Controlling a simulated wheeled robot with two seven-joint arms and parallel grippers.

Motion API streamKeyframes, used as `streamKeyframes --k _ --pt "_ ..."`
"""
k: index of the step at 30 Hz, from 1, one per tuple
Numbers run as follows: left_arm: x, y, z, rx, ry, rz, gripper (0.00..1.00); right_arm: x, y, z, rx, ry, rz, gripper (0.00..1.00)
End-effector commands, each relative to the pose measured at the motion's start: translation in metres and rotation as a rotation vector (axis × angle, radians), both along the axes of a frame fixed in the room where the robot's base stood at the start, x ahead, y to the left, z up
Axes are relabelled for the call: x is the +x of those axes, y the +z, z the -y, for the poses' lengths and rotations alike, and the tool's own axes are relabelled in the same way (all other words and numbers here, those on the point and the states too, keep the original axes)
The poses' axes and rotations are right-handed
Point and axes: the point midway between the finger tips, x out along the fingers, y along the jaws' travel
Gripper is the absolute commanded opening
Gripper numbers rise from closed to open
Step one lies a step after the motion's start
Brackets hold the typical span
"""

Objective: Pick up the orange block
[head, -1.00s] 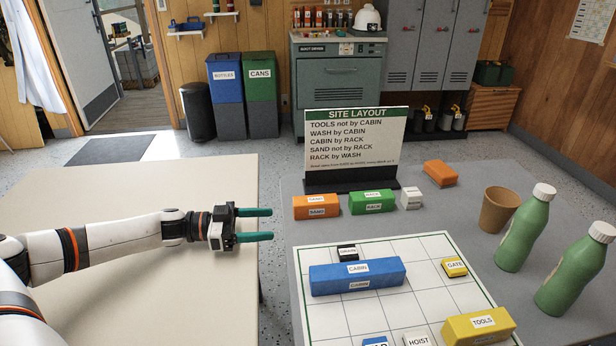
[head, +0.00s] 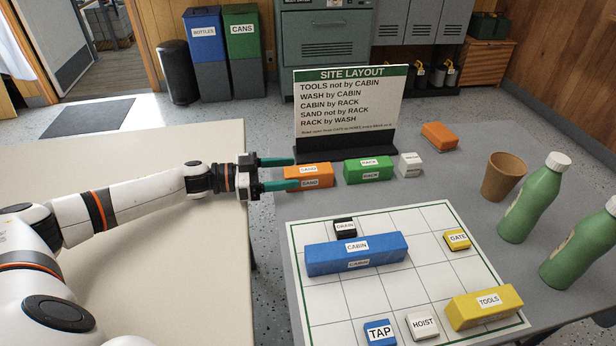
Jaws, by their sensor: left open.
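An orange block labelled SAND (head: 318,177) lies on the grey table (head: 450,160), in front of the sign stand. My left gripper (head: 296,173) is open at its left end. One green finger lies along the block's far side and the other along its near side, overlapping the left end in the picture. I cannot tell whether they touch it. A second orange block (head: 439,136), with no label visible, lies further right and back. My right gripper is not in view.
A green RACK block (head: 368,171) and a white block (head: 410,165) stand right of SAND. The SITE LAYOUT sign (head: 347,112) is behind. The grid board (head: 427,284) holds several labelled blocks. A cup (head: 502,179) and green bottles (head: 532,202) stand at right.

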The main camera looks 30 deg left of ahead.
Motion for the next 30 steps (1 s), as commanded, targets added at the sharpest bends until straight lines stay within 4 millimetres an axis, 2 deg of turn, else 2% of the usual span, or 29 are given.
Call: streamKeyframes --k 6,16,25,30 --pt "0.018 -0.006 0.027 -0.001 0.0 0.002 0.62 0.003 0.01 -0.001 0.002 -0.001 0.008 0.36" --pt "0.022 -0.007 0.033 0.001 0.001 0.002 0.62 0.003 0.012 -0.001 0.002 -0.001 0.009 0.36" --pt "0.022 -0.007 0.032 0.001 0.001 0.002 0.13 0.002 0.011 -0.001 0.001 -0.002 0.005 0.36" --pt "0.022 -0.006 0.032 0.0 0.001 0.002 0.1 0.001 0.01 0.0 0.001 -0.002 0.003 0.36"
